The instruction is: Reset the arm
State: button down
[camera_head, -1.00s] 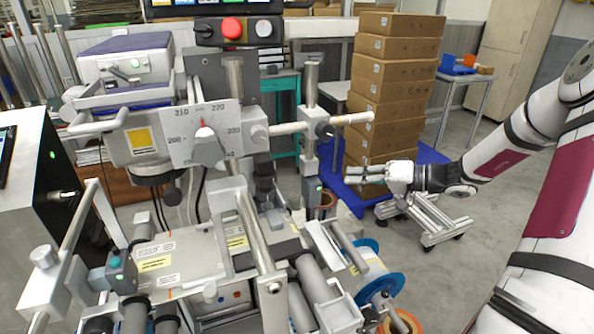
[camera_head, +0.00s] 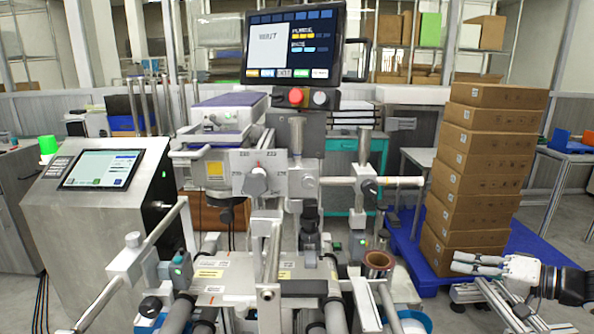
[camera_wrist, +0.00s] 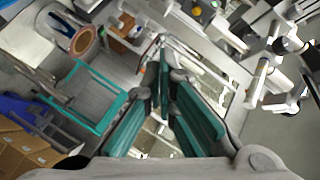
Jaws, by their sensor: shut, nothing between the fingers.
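My gripper (camera_head: 462,262) is at the lower right of the head view, held out to the left in front of the stacked boxes. Its fingers are shut and empty. The arm behind it runs off the right edge, so most of it is out of view. In the wrist view my gripper (camera_wrist: 166,84) shows as teal finger pads, with nothing held between them. The machine (camera_head: 222,262) with the film reels stands left of my gripper, with clear space between them. A reel with a brown core (camera_head: 379,260) sits at the machine's right side.
Stacked brown boxes (camera_head: 470,180) stand on a blue pallet (camera_head: 405,250) behind my gripper. A machine bar (camera_head: 398,182) juts right toward the boxes. A control cabinet (camera_head: 60,225) with a screen stands at left. A monitor (camera_head: 292,45) hangs above the machine.

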jog(key=s+a+r+n+g+h+p, duration=0.2)
jog(key=s+a+r+g, duration=0.2)
jog(key=s+a, duration=0.35)
jog(key=s+a+r+n+g+h+p, duration=0.1)
jog(key=s+a+r+g, duration=0.45)
jog(key=a, duration=0.35)
jog(key=s+r+t+h+p, duration=0.1)
jog(key=s+r+h, duration=0.1)
jog(key=s, duration=0.5)
jog(key=s+a+r+t+h+p, duration=0.1)
jog(key=s+r+h, duration=0.2)
jog(key=s, duration=0.3)
jog(key=s+r+t+h+p, duration=0.1)
jog(key=s+r+h+p, duration=0.1)
jog(key=s+r, duration=0.3)
jog(key=s, duration=0.2)
jog(key=shift+s+a+h, duration=0.2)
jog(key=shift+s+h, duration=0.1)
jog(key=shift+h, duration=0.1)
